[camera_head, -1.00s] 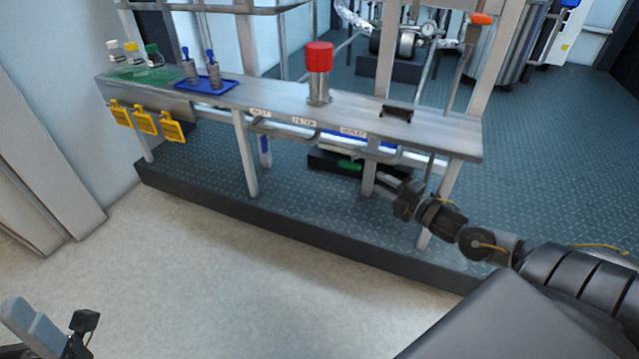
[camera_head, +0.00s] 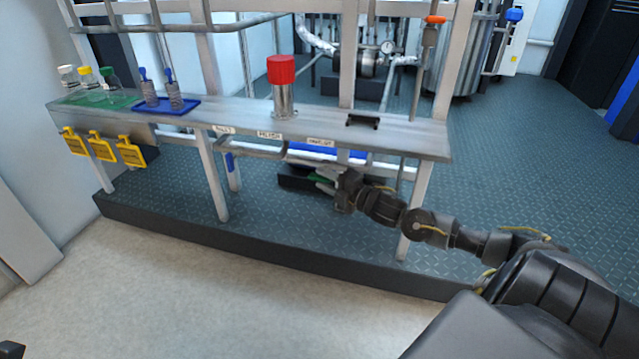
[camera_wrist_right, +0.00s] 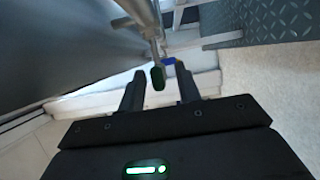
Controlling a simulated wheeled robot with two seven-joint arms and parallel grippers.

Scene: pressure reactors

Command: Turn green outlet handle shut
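The green outlet handle (camera_head: 320,179) is under the bench, beneath the right-hand label on its front edge. My right gripper (camera_head: 326,173) reaches in from the right, with its fingers at the handle and partly covering it. In the right wrist view, the dark green handle end (camera_wrist_right: 158,77) shows in the gap between the two open fingers (camera_wrist_right: 159,88). Space shows on both sides of it, and neither finger is seen touching it. How deep it sits between them is hard to tell. Only a dark scrap, apparently of my left arm, shows at the bottom left corner.
The metal bench (camera_head: 225,118) carries a red-capped cylinder (camera_head: 281,85), a blue tray (camera_head: 185,108) and several bottles. Yellow tags (camera_head: 101,146) hang at its left front. A bench leg (camera_head: 415,210) stands behind my right arm. The floor in front (camera_head: 200,290) is clear.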

